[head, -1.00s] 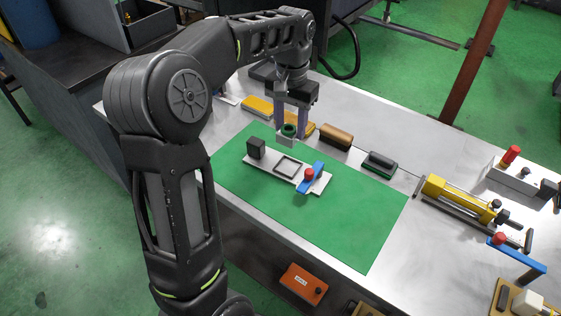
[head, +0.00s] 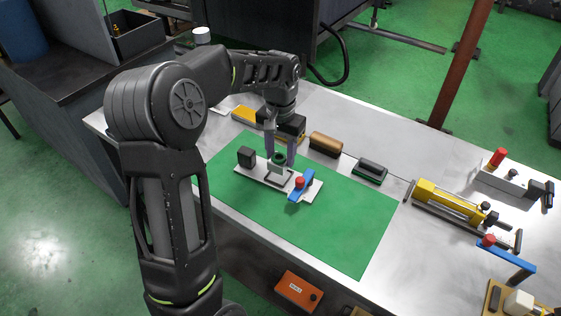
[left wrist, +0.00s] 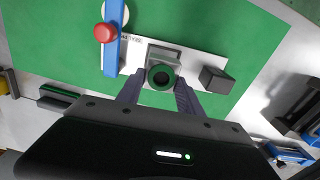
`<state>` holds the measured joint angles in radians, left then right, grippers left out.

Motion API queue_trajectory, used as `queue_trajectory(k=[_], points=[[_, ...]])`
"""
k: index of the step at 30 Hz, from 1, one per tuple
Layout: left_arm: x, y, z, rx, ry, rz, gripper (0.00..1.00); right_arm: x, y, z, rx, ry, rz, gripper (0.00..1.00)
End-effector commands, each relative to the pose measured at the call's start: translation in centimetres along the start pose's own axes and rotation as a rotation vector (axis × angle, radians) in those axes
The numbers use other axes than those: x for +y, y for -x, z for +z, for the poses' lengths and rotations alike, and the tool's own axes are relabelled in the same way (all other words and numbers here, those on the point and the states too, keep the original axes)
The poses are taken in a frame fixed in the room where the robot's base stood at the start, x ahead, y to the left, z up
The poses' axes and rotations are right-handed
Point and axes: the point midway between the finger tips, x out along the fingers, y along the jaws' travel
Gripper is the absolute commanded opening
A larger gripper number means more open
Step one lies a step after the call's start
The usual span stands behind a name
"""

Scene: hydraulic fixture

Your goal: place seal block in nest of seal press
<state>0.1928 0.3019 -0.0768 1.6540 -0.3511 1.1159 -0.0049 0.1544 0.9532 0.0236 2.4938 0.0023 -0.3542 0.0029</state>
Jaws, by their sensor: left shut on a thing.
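The seal press is a light plate (head: 248,172) lying on the green mat, with a square-framed nest (head: 278,178), a black block (head: 246,156) at one end and a blue lever (head: 306,184) with a red knob (head: 300,182) at the other. My left gripper (head: 279,160) points down, shut on the seal block (head: 278,166), a small grey block with a green ring on top. The ring (left wrist: 162,77) also shows between the fingers in the left wrist view. The block is at or just above the nest; I cannot tell whether it touches. My right gripper is out of view.
Behind the mat (head: 345,225) lie a yellow block (head: 246,116), a brown block (head: 326,143) and a green-black block (head: 371,171). A yellow cylinder fixture (head: 450,204) stands to the right. The mat's front and right parts are clear.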

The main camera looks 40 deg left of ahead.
Motion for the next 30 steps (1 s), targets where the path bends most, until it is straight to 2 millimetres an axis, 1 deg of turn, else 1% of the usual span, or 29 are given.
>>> queue_trajectory(k=[3, 7, 19, 20, 27, 30], points=[[0.0, -1.6, 0.1, -0.005, 0.0, 0.0, 0.0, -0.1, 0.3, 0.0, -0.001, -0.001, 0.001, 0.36], [0.0, -3.1, 0.1, -0.003, 0.0, 0.0, 0.0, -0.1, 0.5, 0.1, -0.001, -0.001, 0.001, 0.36], [0.0, -3.7, 0.0, -0.001, 0.0, 0.0, 0.0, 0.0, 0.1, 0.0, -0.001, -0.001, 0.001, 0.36], [0.0, -3.7, 0.0, -0.001, 0.0, 0.0, 0.44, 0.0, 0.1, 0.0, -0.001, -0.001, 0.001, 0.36], [0.0, -3.6, 0.1, -0.001, 0.0, 0.0, 0.64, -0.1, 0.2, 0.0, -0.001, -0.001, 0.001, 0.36], [0.0, -3.6, 0.0, -0.001, 0.0, 0.0, 0.65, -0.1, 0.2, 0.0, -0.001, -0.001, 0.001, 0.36]])
